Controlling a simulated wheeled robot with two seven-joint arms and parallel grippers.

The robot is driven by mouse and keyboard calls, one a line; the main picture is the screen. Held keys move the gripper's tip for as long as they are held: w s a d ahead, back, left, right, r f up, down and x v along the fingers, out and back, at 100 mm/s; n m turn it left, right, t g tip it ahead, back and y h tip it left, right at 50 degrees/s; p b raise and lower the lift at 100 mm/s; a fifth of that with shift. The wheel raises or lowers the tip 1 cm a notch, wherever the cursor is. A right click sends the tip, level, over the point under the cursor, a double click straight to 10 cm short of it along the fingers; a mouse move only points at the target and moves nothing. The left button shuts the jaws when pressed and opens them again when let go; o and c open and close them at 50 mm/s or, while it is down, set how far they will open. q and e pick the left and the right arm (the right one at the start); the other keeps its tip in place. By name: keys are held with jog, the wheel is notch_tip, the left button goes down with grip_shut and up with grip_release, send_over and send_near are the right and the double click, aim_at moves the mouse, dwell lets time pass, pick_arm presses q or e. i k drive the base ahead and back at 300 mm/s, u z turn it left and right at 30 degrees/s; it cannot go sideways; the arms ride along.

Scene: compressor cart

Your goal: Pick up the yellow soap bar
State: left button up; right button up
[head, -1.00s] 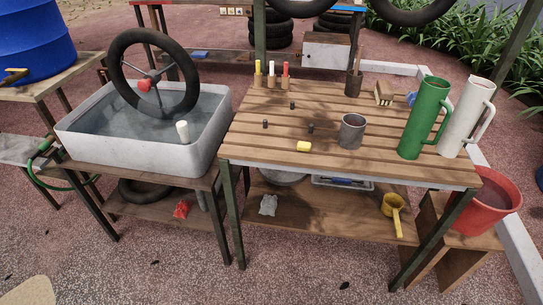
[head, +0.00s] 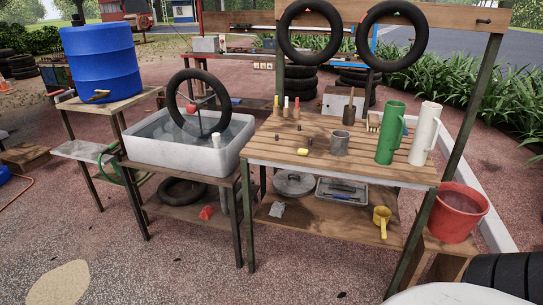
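The yellow soap bar (head: 303,152) lies on the slatted wooden table (head: 272,150), near its front edge. It is small and stands clear of the grey metal cup (head: 340,143) to its right. Several small dark pieces lie on the slats behind and to the left of it. Neither of my grippers is in the head view.
A white basin (head: 180,155) with water and a wheel stands left of the table. A green pitcher (head: 391,132) and a white pitcher (head: 424,133) stand at the table's right end. A red bucket (head: 457,213) is at the right. Open paved ground lies in front.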

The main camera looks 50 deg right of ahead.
aim_at(304, 152)
jog(key=u, duration=0.15)
jog(key=i, duration=1.6)
jog(key=z, duration=1.15)
jog(key=i, duration=1.2)
jog(key=z, duration=1.25)
